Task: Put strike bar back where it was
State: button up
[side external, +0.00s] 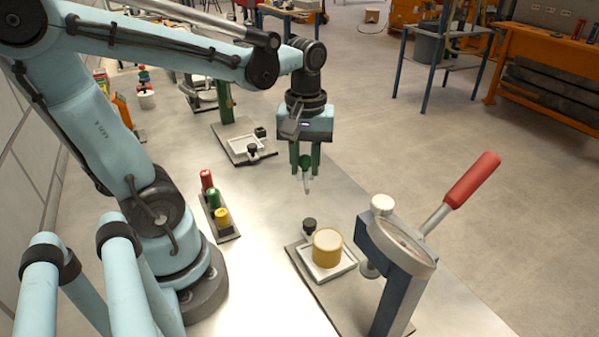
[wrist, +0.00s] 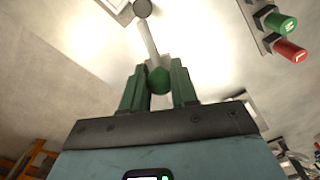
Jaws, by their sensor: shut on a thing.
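My gripper (side external: 305,160) hangs above the bench in the middle of the side view, with its green fingers pointing down. It is shut on a slim pale rod with a rounded green end, which I take to be the strike bar (side external: 307,184). The rod's pale tip points down and is clear of the bench. In the wrist view, the green end of the strike bar (wrist: 159,80) sits between the two fingers (wrist: 158,86), and the rod leads away toward a dark round shape at the top. I cannot tell whether that shape belongs to the bar.
A yellow cylinder (side external: 327,249) stands on a white tray (side external: 343,266), front right. Beside it is a press with a red-handled lever (side external: 472,180). A rack (side external: 227,236) with red, green and yellow cylinders is left. A white square frame (side external: 247,147) lies behind. Bench between is clear.

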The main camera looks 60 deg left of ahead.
jog(key=a+n, duration=0.3)
jog(key=n, duration=0.1)
send_over(269, 184)
jog(key=shift+n, duration=0.4)
notch_tip(269, 184, down, 8)
jog(key=shift+a+r, duration=0.1)
jog(key=shift+r, duration=0.1)
jog(key=shift+f, duration=2)
jog(key=shift+f, duration=0.1)
jog(key=o, duration=1)
